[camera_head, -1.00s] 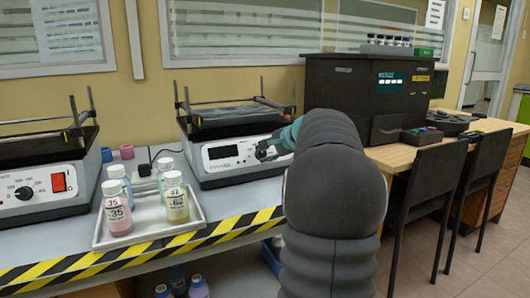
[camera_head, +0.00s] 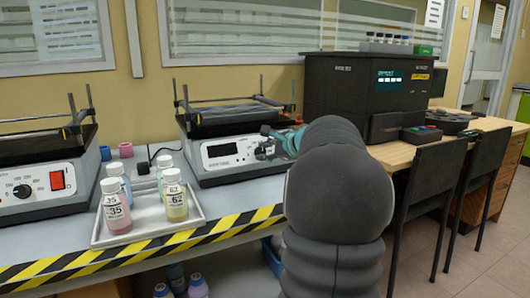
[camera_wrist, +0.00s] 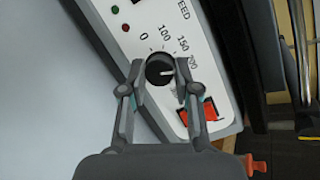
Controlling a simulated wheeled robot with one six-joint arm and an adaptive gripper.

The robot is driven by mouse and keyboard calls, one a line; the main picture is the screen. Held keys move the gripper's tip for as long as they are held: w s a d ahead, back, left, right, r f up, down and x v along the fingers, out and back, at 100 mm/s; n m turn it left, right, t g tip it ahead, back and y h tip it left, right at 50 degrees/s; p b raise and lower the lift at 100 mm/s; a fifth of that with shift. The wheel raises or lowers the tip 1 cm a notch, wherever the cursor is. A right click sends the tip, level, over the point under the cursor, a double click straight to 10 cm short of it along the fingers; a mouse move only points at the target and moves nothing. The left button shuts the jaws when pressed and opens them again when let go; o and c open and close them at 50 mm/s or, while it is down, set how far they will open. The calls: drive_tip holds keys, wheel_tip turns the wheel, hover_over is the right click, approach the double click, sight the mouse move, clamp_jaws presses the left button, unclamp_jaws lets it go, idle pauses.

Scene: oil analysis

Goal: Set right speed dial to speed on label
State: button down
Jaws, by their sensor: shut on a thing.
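The right shaker (camera_head: 232,154) stands on the bench with its white panel facing forward. Its black speed dial (camera_wrist: 160,70) shows in the wrist view, below printed numbers from 0 through 100 and 150 to about 200. The dial's white mark points right, roughly toward the 200 side; the exact value is hard to read. My gripper (camera_wrist: 160,78) is shut on the dial, one finger on each side. In the head view my gripper (camera_head: 268,146) is small at the panel's right end. A tray (camera_head: 128,241) holds several labelled bottles, including a pink one (camera_head: 116,210) and a yellow one (camera_head: 176,203).
A red switch (camera_wrist: 201,116) sits beside my right finger. The left shaker (camera_head: 44,192) stands at the far left. Yellow-black tape (camera_head: 140,254) marks the bench edge. A black machine (camera_head: 368,88) and chairs (camera_head: 418,185) stand at right.

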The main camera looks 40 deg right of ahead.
idle(0.4)
drive_tip(key=c, duration=0.8)
unclamp_jaws()
drive_tip(key=shift+c, duration=0.2)
drive_tip(key=v, duration=1.2)
drive_tip(key=shift+a, duration=0.15)
